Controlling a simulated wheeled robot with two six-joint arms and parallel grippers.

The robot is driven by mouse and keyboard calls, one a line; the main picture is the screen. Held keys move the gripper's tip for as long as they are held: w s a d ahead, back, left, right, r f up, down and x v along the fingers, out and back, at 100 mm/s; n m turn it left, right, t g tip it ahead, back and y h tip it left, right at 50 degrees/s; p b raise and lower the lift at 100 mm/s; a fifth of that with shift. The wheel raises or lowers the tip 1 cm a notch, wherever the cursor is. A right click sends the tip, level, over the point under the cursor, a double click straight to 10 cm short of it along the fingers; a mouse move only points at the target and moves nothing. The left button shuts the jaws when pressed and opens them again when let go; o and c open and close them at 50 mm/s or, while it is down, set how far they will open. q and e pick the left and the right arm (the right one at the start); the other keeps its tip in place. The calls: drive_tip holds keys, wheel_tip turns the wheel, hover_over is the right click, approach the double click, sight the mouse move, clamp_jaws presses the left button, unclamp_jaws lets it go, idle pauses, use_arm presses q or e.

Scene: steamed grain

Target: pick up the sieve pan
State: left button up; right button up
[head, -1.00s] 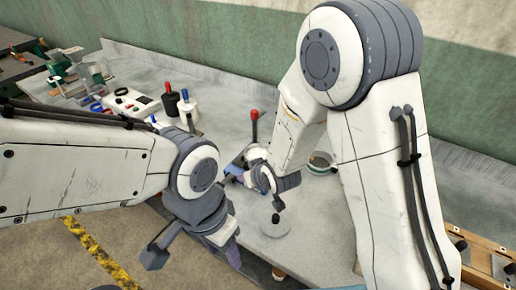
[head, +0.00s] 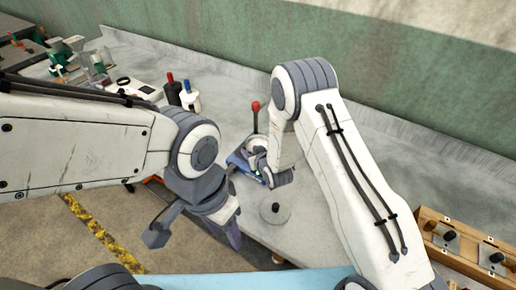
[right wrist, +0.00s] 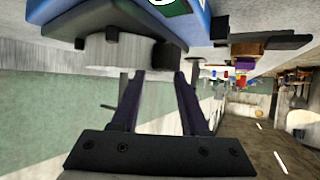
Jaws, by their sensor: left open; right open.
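I cannot pick out a sieve pan for certain. In the head view a pale round part (head: 256,143) sits at the blue device (head: 237,160), partly hidden by my right wrist. In the right wrist view a light grey cylinder (right wrist: 110,52) shows beside the blue body (right wrist: 75,18), just beyond the fingertips. My right gripper (right wrist: 157,75) is open with nothing clearly between its fingers; contact with the cylinder cannot be told. My left gripper (head: 195,240) is open and empty, in front of the bench edge.
A grey disc with a dark knob (head: 274,212) lies on the bench near my right gripper. A red-topped lever (head: 256,106) rises behind the device. Bottles (head: 190,98) stand at back left. A wooden rack (head: 465,245) is at right.

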sight(249, 151)
drive_tip(key=shift+p+x, duration=0.35)
drive_tip(key=shift+x, duration=1.4)
clamp_jaws()
drive_tip(key=shift+s+f, duration=0.2)
drive_tip(key=shift+s, duration=0.05)
